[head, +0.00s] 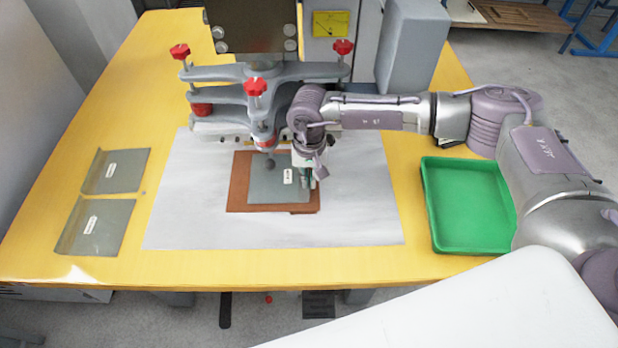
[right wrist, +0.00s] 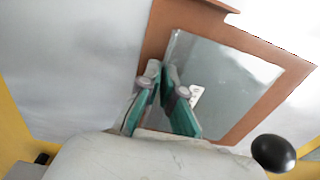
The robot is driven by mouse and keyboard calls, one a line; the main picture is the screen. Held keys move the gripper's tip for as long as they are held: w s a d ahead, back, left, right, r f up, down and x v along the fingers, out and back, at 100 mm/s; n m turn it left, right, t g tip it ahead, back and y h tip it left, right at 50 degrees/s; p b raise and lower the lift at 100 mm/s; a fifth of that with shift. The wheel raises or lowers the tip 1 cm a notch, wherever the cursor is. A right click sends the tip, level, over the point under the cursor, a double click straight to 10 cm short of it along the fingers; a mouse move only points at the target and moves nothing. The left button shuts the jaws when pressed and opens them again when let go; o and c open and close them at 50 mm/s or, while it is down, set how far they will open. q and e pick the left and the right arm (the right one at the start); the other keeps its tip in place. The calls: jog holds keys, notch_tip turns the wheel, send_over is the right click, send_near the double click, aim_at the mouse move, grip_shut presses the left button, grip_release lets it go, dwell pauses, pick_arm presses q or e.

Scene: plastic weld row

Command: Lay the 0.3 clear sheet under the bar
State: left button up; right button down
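A grey clear sheet (head: 270,187) with a small white label lies flat over the brown board (head: 238,190), in front of the press head. Its label is too small to read. The sheet also shows in the right wrist view (right wrist: 225,85), well inside the board's outline. I cannot tell whether it touches the board. My right gripper (head: 306,184) points down at the sheet's right edge. Its green-padded fingers (right wrist: 161,72) straddle that edge, tips close together, apparently shut on it. The press's bar (head: 215,130) is behind the sheet, partly hidden by the clamp. My left gripper is out of view.
Two more labelled sheets (head: 113,172) (head: 96,228) lie at the table's left. A green tray (head: 468,242), empty, stands at the right beneath my right arm. The press (head: 262,70) with red knobs blocks the back. The white mat (head: 190,220) is clear around the board.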

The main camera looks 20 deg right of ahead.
jog(key=shift+f+b, duration=0.1)
jog(key=shift+b, duration=0.25)
dwell(0.5)
jog(key=c, duration=1.2)
grip_release()
jog(key=shift+c, duration=0.2)
jog(key=shift+r+p, duration=0.65)
jog(key=shift+r, duration=1)
jog(key=shift+s+a+r+p, duration=0.15)
jog(key=shift+s+a+p, duration=0.05)
jog(key=shift+s, duration=0.6)
jog(key=shift+s+a+r+p, duration=0.1)
jog(key=shift+s+a+p, duration=0.15)
jog(key=shift+s, duration=0.5)
jog(key=shift+s+a+r+p, duration=0.15)
jog(key=shift+s+a, duration=0.05)
jog(key=shift+s, duration=0.6)
jog(key=shift+s+a+r, duration=0.1)
jog(key=shift+s+a, duration=0.15)
jog(key=shift+s, duration=0.55)
jog(key=shift+s+a+r, duration=0.1)
jog(key=shift+s+a, duration=0.1)
jog(key=shift+s, duration=0.55)
